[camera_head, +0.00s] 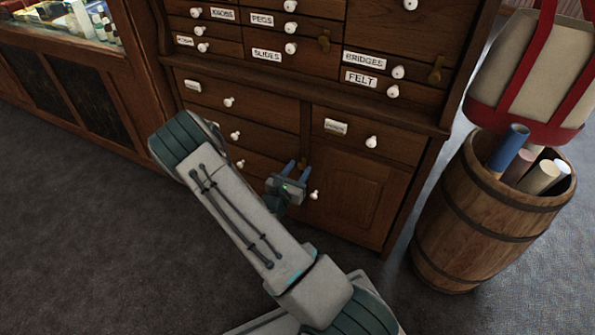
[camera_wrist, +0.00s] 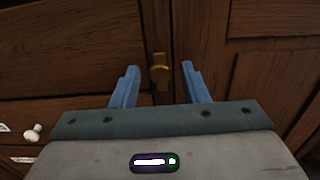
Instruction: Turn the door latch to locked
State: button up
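The brass door latch (camera_wrist: 159,72) shows in the wrist view on the upright strip beside the cabinet door (camera_wrist: 275,70). It looks roughly upright, though its exact angle is hard to read. My gripper (camera_wrist: 160,68) is open, with one blue finger on each side of the latch and a gap to both. In the head view my gripper (camera_head: 296,167) is at the left edge of the lower right door (camera_head: 357,197), and it mostly hides the latch there. I cannot tell how near the fingertips are to the wood.
Labelled drawers with white knobs (camera_head: 229,102) fill the cabinet above and left of the door. A wooden barrel (camera_head: 465,215) with rolled tubes stands at the right. The grey carpet (camera_head: 75,235) at the left is clear.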

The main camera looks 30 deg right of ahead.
grip_shut()
jog(key=shift+r+p, duration=0.15)
jog(key=shift+p, duration=0.3)
jog(key=shift+r+n+p, duration=0.15)
jog(key=shift+n+p, duration=0.95)
jog(key=shift+p, duration=0.15)
jog(key=n+p, duration=0.4)
jog(key=shift+a+p, duration=0.1)
jog(key=shift+p, duration=0.25)
jog(key=n+p, duration=0.2)
jog(key=n, duration=0.1)
jog(key=n+p, duration=0.2)
jog(key=shift+w+f+n, duration=0.1)
jog(key=shift+f+n, duration=0.1)
jog(key=shift+n, duration=0.2)
jog(key=n+p, duration=0.1)
jog(key=n, duration=0.2)
jog(key=n+p, duration=0.1)
jog(key=n, duration=0.1)
jog(key=shift+f+n, duration=0.2)
jog(key=shift+n, duration=0.2)
